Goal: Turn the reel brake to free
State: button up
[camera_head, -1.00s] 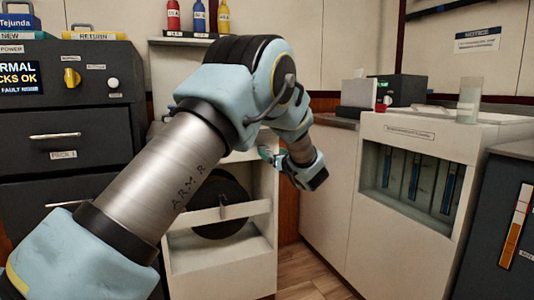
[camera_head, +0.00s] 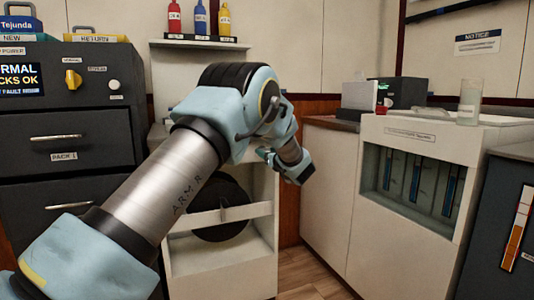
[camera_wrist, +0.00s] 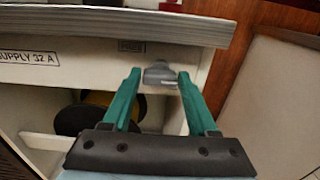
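A small grey lever-like fitting (camera_wrist: 160,75) sits on the cabinet front, just under its top edge, in the wrist view. I take it for the reel brake; no label naming it is readable. My gripper (camera_wrist: 160,77) has its two green fingers apart, with tips on either side of the fitting. I cannot tell whether they touch it. The dark reel (camera_head: 222,208) sits inside the white cabinet (camera_head: 180,278) in the head view; the wrist view shows part of it (camera_wrist: 75,120). In the head view my arm hides the fitting, and only a bit of my gripper (camera_head: 266,155) shows.
The cabinet's grey top edge (camera_wrist: 120,20) runs just above my fingertips. A "SUPPLY 32 A" label (camera_wrist: 27,58) is at the left. A white counter unit (camera_head: 335,200) stands to the right, with wood floor (camera_head: 300,275) between. A dark drawer cabinet (camera_head: 60,155) stands to the left.

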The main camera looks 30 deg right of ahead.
grip_shut()
jog(key=shift+f+n+b, duration=0.15)
jog(key=shift+n+b, duration=0.15)
jog(key=shift+b, duration=0.25)
jog(key=n+b, duration=0.8)
jog(key=b, duration=0.4)
jog(key=n+b, duration=0.9)
jog(key=b, duration=0.4)
jog(key=shift+a+f+b, duration=0.2)
jog(key=shift+b, duration=0.1)
jog(key=shift+r+n, duration=0.1)
jog(key=shift+n, duration=0.2)
